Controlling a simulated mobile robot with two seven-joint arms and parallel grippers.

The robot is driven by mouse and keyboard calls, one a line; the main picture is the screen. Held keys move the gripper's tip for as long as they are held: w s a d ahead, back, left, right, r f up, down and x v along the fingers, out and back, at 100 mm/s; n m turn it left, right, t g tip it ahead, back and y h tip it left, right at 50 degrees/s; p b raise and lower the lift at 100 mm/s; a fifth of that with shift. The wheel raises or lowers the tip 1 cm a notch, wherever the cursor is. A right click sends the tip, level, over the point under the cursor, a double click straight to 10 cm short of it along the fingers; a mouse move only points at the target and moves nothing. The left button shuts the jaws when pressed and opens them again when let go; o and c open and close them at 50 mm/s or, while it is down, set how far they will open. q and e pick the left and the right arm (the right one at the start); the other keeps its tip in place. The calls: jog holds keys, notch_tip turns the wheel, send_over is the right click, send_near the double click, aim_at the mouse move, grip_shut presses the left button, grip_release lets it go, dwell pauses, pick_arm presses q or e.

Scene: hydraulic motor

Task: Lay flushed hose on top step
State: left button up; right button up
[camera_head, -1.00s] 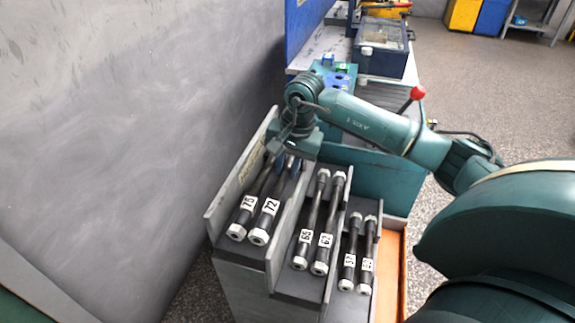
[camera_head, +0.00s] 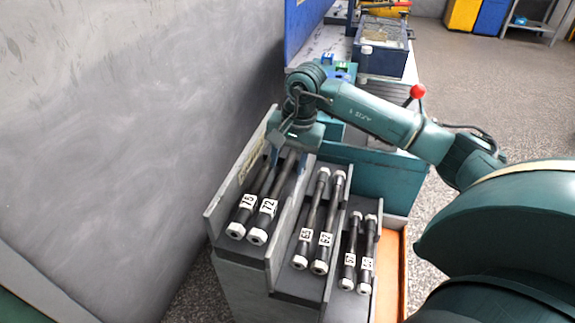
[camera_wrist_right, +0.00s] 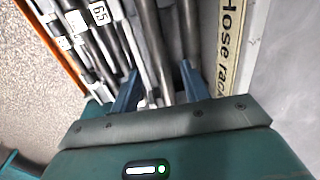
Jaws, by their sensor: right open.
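The stepped hose rack (camera_head: 215,222) stands beside the wall. On its top step, at the left, lie two dark hoses with white ends, hose 75 (camera_head: 243,210) and hose 72 (camera_head: 264,215), side by side. My right gripper (camera_head: 285,160) is open above the far part of these hoses, fingers pointing down. In the right wrist view its two blue fingers (camera_wrist_right: 157,82) are spread over dark hoses; whether they touch any is unclear. The far hose ends are hidden under the gripper. My left gripper is not in view.
Hoses 65 (camera_head: 305,240) and 62 (camera_head: 324,242) lie on the middle step, and two more (camera_head: 349,262) on the lowest. An orange tray edge (camera_head: 391,275) runs along the right. A teal box (camera_head: 385,178) and a workbench stand behind.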

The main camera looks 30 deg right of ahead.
notch_tip(320, 180, up, 11)
jog(key=s+d, duration=0.1)
jog(key=shift+s+d+r, duration=0.15)
jog(key=shift+s+d, duration=0.05)
jog(key=shift+s, duration=0.05)
dwell(0.4)
